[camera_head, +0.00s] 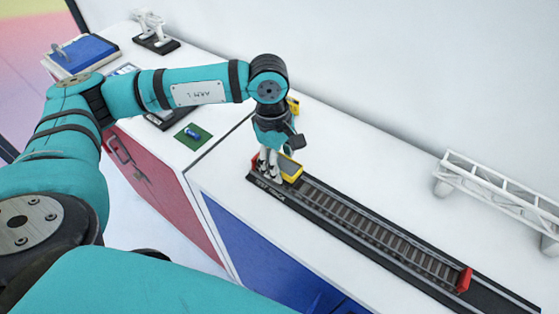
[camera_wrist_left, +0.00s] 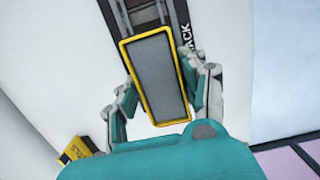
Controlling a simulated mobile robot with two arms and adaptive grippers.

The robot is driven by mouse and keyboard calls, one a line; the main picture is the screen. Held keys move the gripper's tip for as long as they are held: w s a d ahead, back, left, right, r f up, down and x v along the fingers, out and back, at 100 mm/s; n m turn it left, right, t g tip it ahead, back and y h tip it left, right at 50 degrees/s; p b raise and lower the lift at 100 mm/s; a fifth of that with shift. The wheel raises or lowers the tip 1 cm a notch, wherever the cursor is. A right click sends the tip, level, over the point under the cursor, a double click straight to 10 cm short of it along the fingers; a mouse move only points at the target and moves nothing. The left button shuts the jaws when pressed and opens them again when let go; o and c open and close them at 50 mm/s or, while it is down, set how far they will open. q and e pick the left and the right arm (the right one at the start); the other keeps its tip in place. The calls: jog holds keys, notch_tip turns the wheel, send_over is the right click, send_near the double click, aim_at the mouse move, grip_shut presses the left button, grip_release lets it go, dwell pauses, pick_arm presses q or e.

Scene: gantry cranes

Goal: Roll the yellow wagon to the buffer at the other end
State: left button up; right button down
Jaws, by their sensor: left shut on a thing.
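The yellow wagon (camera_head: 291,168), with a grey bed, stands at the left end of the dark test track (camera_head: 370,225). One red buffer (camera_head: 255,160) is at this left end beside the wagon. The other red buffer (camera_head: 463,279) is at the right end, with bare rails between. My left gripper (camera_head: 269,165) points down at the wagon and is shut on it. In the left wrist view its fingers (camera_wrist_left: 163,95) flank the wagon's yellow rim (camera_wrist_left: 151,75). The wheels are hidden. My right gripper is not in view.
A white lattice girder (camera_head: 505,190) lies behind the track's right part. A small yellow block (camera_head: 293,106) is behind my left wrist. A green mat (camera_head: 193,136) with a blue item, and a blue binder-like box (camera_head: 83,53), are to the left.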

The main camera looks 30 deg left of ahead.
aim_at(432, 267)
pick_arm(q)
jog(key=shift+s+d+b, duration=0.25)
jog(key=shift+d+b, duration=0.2)
jog(key=shift+d, duration=1.15)
jog(key=shift+s+d+b, duration=0.2)
jog(key=shift+d+b, duration=0.25)
jog(key=shift+d, duration=1.15)
jog(key=shift+s+d+f+b, duration=0.1)
jog(key=shift+s+d+b, duration=0.35)
jog(key=shift+d, duration=1.3)
jog(key=shift+s+d+f+b, duration=0.15)
jog(key=shift+d+b, duration=0.6)
jog(key=shift+d, duration=1.05)
jog(key=shift+s+d+f+b, duration=0.1)
jog(key=shift+s+d+b, duration=0.35)
jog(key=shift+d, duration=1.3)
jog(key=shift+d+b, duration=0.6)
jog(key=shift+d, duration=0.7)
jog(key=shift+d, duration=0.1)
